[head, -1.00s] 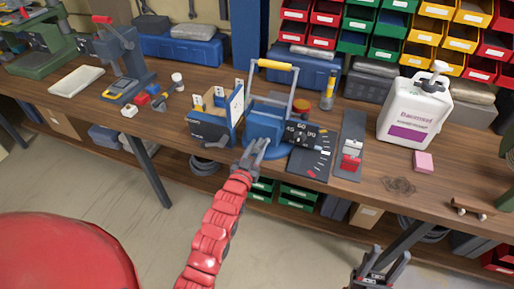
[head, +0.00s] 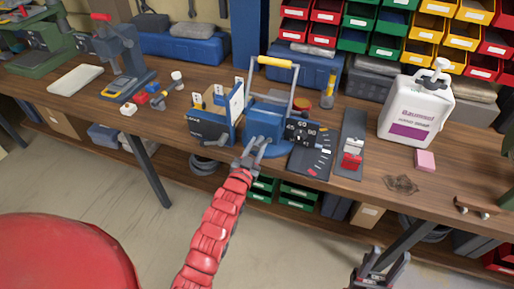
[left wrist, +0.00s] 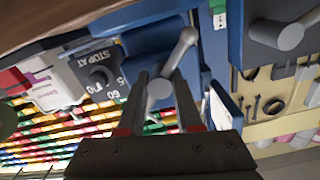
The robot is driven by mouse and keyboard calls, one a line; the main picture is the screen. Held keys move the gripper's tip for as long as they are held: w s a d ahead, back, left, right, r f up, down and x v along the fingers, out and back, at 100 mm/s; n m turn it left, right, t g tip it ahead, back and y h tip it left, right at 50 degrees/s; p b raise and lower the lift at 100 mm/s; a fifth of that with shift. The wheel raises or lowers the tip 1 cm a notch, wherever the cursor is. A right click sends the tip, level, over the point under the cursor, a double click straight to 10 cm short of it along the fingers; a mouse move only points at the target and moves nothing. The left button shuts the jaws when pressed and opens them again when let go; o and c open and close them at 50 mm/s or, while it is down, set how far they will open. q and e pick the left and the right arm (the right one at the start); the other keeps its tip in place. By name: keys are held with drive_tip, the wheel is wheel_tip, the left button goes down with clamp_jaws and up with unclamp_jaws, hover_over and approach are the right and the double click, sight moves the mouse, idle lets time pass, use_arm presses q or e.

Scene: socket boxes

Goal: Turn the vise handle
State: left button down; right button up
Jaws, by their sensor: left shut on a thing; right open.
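The blue vise (head: 264,122) stands near the front edge of the bench, in the middle of the head view. Its grey metal handle (left wrist: 179,52) is a bar with a rounded end, seen slanting up to the right in the left wrist view. My left gripper (head: 254,150) is at the front of the vise, shut on the handle; it also shows in the left wrist view (left wrist: 160,95), with a finger on either side of the handle's lower end. The fingers partly hide the handle in the head view. My right gripper (head: 380,262) is open and empty, in front of the bench.
A dark dial plate (head: 303,133) with numbers stands right of the vise; the left wrist view shows "STOP AT" on it. A blue-sided box (head: 207,129) stands close left. A grey plate with a red part (head: 351,145) and a white bottle (head: 415,108) are further right.

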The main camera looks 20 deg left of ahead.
use_arm(q)
drive_tip(key=m+b, duration=0.3)
drive_tip(key=m, duration=0.1)
drive_tip(key=shift+f, duration=0.2)
drive_tip(key=shift+r+m+b, duration=0.15)
drive_tip(key=shift+m+b, duration=0.65)
drive_tip(key=shift+m, duration=0.9)
drive_tip(key=c, duration=0.6)
unclamp_jaws()
